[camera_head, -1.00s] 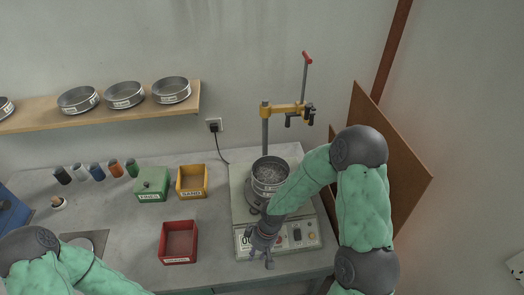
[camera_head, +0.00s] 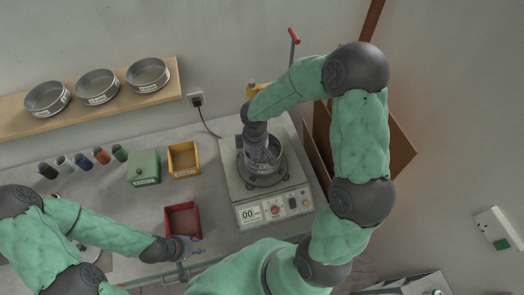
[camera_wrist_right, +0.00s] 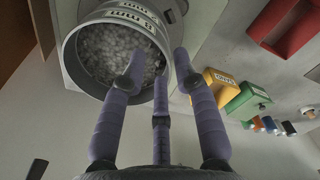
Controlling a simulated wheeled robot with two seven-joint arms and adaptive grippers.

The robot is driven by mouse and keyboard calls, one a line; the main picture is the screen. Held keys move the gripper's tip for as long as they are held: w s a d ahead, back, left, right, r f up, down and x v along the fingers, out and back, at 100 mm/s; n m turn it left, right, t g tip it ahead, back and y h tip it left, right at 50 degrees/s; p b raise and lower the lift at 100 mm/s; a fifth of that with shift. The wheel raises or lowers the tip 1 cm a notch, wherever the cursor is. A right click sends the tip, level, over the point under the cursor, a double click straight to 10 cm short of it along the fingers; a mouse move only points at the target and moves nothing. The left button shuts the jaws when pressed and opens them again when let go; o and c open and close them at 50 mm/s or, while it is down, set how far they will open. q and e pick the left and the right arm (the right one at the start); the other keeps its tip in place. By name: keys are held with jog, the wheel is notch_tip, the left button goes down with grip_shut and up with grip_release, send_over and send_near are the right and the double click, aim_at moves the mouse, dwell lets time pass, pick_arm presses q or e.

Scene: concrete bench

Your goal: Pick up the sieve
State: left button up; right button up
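A round steel sieve (camera_head: 264,158) with pale stones in it stands on the shaker (camera_head: 273,212), on the right part of the bench. In the right wrist view the sieve (camera_wrist_right: 84,66) has a white label and fills the upper left. My right gripper (camera_wrist_right: 160,62) points down at its rim, with its three fingers spread. The left finger overlaps the sieve's opening and the right finger is by its outer wall; contact cannot be made out. In the head view my arm partly hides the sieve. My left gripper (camera_head: 190,254) is open and empty by the bench's front edge.
Three more sieves stand on the wall shelf (camera_head: 20,127). A green box (camera_head: 144,167), a yellow box (camera_head: 184,160) and a red box (camera_head: 182,221) stand left of the shaker. Several small jars are at the back left. A clamp stand (camera_head: 293,58) rises behind the sieve.

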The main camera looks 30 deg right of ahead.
jog(key=shift+w+f, duration=0.15)
jog(key=shift+f, duration=1.5)
jog(key=shift+w+f, duration=0.1)
jog(key=shift+f, duration=1.5)
